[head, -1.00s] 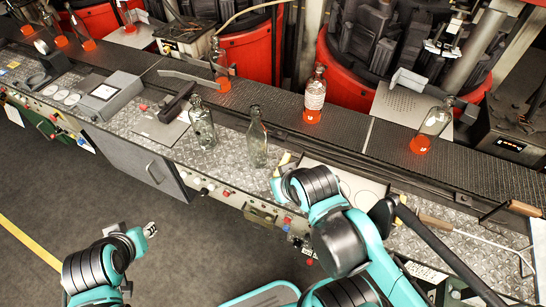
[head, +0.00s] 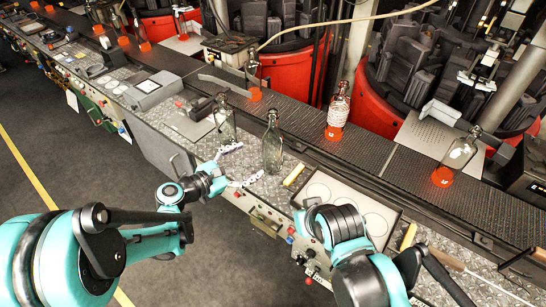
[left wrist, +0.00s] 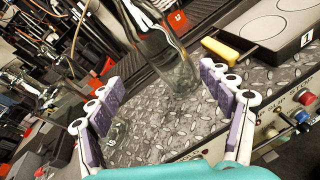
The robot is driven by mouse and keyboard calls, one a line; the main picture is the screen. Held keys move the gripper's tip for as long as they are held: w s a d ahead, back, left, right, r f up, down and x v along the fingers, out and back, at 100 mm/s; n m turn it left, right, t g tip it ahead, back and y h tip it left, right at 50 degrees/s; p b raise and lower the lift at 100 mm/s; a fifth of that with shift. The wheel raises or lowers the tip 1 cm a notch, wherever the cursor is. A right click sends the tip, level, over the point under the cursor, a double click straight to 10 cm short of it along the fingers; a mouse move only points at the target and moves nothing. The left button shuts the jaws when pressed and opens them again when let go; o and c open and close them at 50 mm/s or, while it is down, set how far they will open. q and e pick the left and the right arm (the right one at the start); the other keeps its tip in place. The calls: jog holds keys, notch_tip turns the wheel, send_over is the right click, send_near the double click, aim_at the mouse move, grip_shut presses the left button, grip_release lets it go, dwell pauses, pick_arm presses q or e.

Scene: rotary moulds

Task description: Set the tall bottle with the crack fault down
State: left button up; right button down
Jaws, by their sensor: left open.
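Two clear glass bottles stand upright on the metal ledge: one at left (head: 224,120) and a taller-looking one to its right (head: 272,145). I cannot make out a crack on either. My left gripper (head: 240,166) is open and empty, its fingers spread just left of the right-hand bottle and apart from it. In the left wrist view a clear bottle (left wrist: 165,50) stands beyond the open fingers (left wrist: 163,92); its top is cut off. My right arm shows at the bottom of the head view, but its gripper does not.
A conveyor (head: 300,125) runs behind the ledge, carrying a white-marked bottle (head: 338,112) and a clear bottle (head: 459,155) on glowing orange bases. Red machines stand behind.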

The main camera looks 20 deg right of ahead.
aim_at(266, 155)
pick_arm(q)
jog(key=d+f+n+h, duration=0.1)
jog(key=w+d+n+h, duration=0.1)
jog(key=n, duration=0.1)
jog(key=shift+w+f+n, duration=0.25)
jog(key=shift+f+n, duration=0.05)
jog(key=shift+f, duration=0.05)
jog(key=shift+w+d+t, duration=0.15)
jog(key=shift+d+t, duration=0.1)
jog(key=shift+t, duration=0.05)
jog(key=b+x, duration=0.1)
jog(key=x, duration=0.2)
jog(key=s+b+x, duration=0.1)
jog(key=x, duration=0.2)
jog(key=shift+w+d, duration=0.15)
jog(key=shift+d, duration=0.3)
jog(key=shift+w+d+r+b, duration=0.1)
jog(key=shift+w+d+b, duration=0.15)
jog(key=shift+d+b, duration=0.1)
jog(key=c, duration=1.7)
